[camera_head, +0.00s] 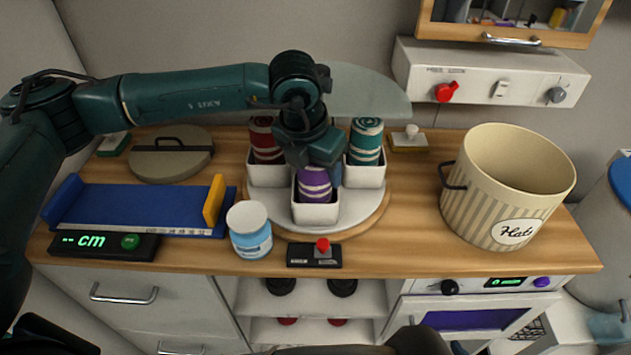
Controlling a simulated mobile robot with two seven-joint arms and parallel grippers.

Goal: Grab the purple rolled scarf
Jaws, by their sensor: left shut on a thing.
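My left gripper (315,165) reaches down from above and is shut on the top of the scarf. The scarf's lower end is still inside the holder, and its top is partly hidden by the gripper. A red rolled scarf (265,142) stands in the back left holder and a teal one (366,139) in the back right holder. My right gripper is not in view.
A striped hat bin (480,205) stands at the right. A blue measuring tray (140,207) with an orange slider, a white-lidded jar (250,238) and a red-knobbed switch (314,257) lie left and front. A translucent grey panel (365,93) stands behind the holders.

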